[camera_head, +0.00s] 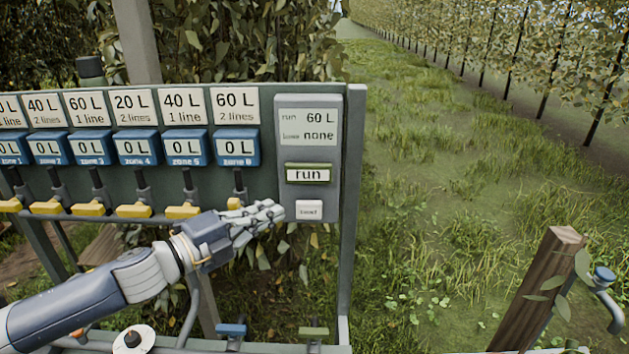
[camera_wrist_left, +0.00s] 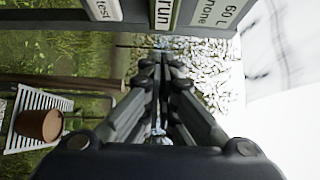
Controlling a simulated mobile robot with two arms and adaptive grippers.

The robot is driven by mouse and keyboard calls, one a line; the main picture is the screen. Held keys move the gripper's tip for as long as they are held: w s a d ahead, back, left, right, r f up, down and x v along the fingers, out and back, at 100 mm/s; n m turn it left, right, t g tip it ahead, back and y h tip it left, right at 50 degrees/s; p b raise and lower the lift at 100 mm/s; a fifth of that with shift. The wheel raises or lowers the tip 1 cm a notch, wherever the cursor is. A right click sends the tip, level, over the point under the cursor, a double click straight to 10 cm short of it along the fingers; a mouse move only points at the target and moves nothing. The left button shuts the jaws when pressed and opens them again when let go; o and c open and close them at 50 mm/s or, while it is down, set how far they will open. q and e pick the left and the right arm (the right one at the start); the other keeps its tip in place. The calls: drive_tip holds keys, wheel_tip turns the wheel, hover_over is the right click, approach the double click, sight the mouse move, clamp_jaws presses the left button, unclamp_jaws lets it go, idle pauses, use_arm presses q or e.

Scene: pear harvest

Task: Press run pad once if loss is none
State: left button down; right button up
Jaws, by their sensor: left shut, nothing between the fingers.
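The run pad (camera_head: 308,174) is a green-framed key marked "run" on a grey control panel (camera_head: 325,208). Above it the display (camera_head: 307,126) reads run 60 L and loss none. A pale key (camera_head: 309,210), which the left wrist view shows marked "test" (camera_wrist_left: 103,10), sits below the run pad. My left gripper (camera_head: 272,213) is shut and empty, just left of the pale key and below the run pad. In the left wrist view the run pad (camera_wrist_left: 163,14) is at the top, above the fingers (camera_wrist_left: 160,62). My right gripper is not in view.
The board carries several blue zone counters (camera_head: 184,148) reading 0 L, volume labels above them, and yellow-handled levers (camera_head: 134,211) below. A wooden post (camera_head: 540,285) with a blue-topped tap stands at the right. Open grass (camera_head: 420,200) lies right of the panel.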

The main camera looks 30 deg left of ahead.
use_arm(q)
drive_tip(key=b, duration=0.2)
approach(323, 175)
drive_tip(key=shift+w+d, duration=1)
drive_tip(key=shift+w, duration=0.5)
drive_tip(key=shift+w+a+f+p, duration=0.1)
drive_tip(key=shift+w+a+p, duration=0.3)
drive_tip(key=shift+w, duration=0.25)
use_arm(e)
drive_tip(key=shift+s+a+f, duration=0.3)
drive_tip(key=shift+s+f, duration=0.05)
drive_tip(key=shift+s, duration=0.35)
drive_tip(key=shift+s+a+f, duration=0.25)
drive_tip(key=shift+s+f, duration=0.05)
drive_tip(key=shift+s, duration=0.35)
